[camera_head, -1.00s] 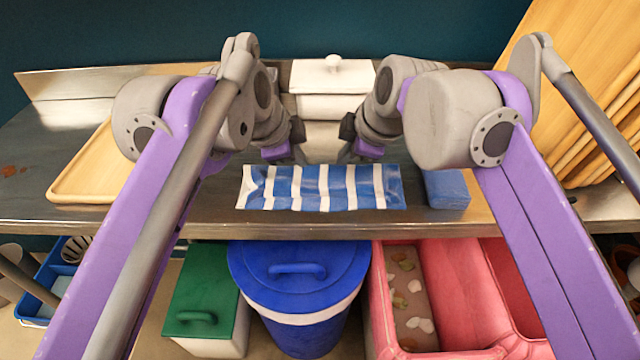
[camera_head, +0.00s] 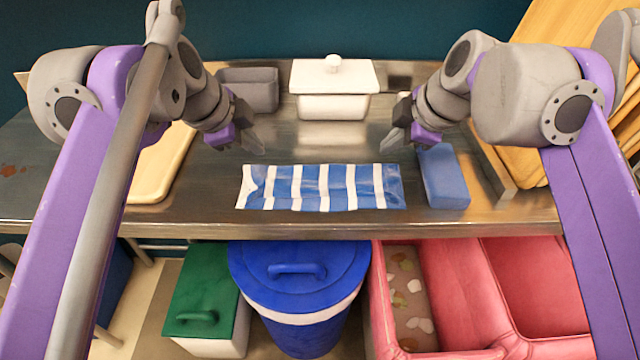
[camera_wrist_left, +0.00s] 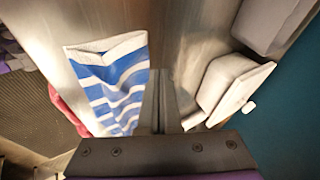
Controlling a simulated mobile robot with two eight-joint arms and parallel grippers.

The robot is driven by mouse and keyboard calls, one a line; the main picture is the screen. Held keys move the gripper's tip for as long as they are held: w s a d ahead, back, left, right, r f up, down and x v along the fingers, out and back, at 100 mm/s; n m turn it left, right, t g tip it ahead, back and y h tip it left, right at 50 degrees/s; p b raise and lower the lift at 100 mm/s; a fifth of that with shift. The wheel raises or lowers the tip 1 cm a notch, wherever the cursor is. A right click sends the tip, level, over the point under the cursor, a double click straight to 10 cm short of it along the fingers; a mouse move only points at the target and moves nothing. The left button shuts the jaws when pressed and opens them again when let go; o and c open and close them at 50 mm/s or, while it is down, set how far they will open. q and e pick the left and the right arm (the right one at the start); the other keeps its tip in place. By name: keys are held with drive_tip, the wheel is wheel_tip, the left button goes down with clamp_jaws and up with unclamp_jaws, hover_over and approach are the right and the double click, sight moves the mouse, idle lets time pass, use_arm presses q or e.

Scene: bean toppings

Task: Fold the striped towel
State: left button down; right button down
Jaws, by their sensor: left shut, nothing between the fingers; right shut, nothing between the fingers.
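The blue-and-white striped towel (camera_head: 322,188) lies as a long narrow strip along the front of the metal counter. It also shows in the left wrist view (camera_wrist_left: 112,85), with a white end edge. My left gripper (camera_head: 257,145) is shut and empty, above the counter just behind the towel's left end. In the left wrist view its fingers (camera_wrist_left: 160,100) are together beside the towel, not touching it. My right gripper (camera_head: 388,146) is shut and empty, behind the towel's right end and apart from it.
A white lidded container (camera_head: 333,90) and a grey bin (camera_head: 249,90) stand at the back. A blue block (camera_head: 443,178) lies right of the towel. A wooden tray (camera_head: 160,168) is at left, wooden boards (camera_head: 560,140) at right. Lidded bins stand below the counter.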

use_arm(q)
drive_tip(key=shift+f+b, duration=0.15)
drive_tip(key=shift+b, duration=0.2)
use_arm(e)
drive_tip(key=shift+f, duration=0.15)
use_arm(q)
drive_tip(key=shift+f+p, duration=0.35)
idle(0.4)
use_arm(e)
drive_tip(key=shift+f, duration=0.25)
